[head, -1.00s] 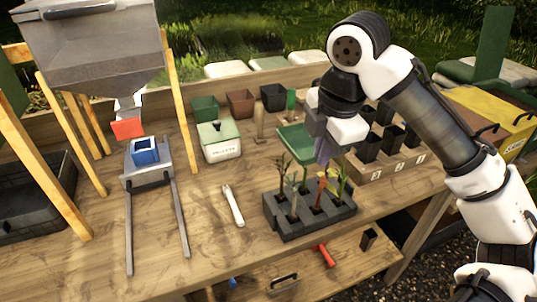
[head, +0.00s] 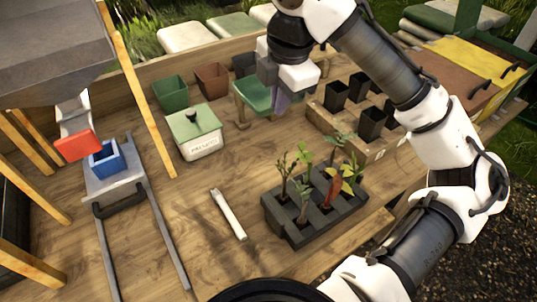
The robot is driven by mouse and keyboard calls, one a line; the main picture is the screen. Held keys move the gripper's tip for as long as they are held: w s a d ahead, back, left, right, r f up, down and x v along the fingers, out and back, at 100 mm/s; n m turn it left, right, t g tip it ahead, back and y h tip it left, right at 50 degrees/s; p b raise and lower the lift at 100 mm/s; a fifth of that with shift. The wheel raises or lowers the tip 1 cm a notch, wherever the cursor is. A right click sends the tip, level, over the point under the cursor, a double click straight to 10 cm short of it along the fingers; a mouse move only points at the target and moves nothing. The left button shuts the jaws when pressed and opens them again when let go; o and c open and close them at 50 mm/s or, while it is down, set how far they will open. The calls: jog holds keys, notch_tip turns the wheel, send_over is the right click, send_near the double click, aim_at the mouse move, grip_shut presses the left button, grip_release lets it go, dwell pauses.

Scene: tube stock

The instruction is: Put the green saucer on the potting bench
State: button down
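The green saucer (head: 255,96) is at my gripper (head: 281,100), above the back middle of the wooden potting bench (head: 185,225). My gripper points down, with its purplish fingers at the saucer's right edge. The fingers look shut on that edge, though the contact is partly hidden. The saucer overlaps the top of a wooden-handled tool (head: 241,112) in the picture. I cannot tell exactly how high it is over the bench.
A black seedling tray (head: 290,232) stands at the front. A lidded white box (head: 203,145), a green pot (head: 170,95) and a brown pot (head: 211,80) stand left of the saucer. A wooden tray (head: 358,140) with black pots is to the right. Bare bench lies around the white tool (head: 228,213).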

aim_at(275, 173)
notch_tip(275, 173, down, 19)
jog(key=shift+p, duration=0.6)
jog(key=shift+f, duration=0.25)
jog(key=c, duration=1.7)
grip_release()
jog(key=shift+r, duration=0.15)
jog(key=r, duration=0.4)
jog(key=s+r+b, duration=0.1)
jog(key=r, duration=0.3)
jog(key=s+d+r, duration=0.1)
jog(key=r, duration=0.3)
jog(key=shift+d, duration=0.1)
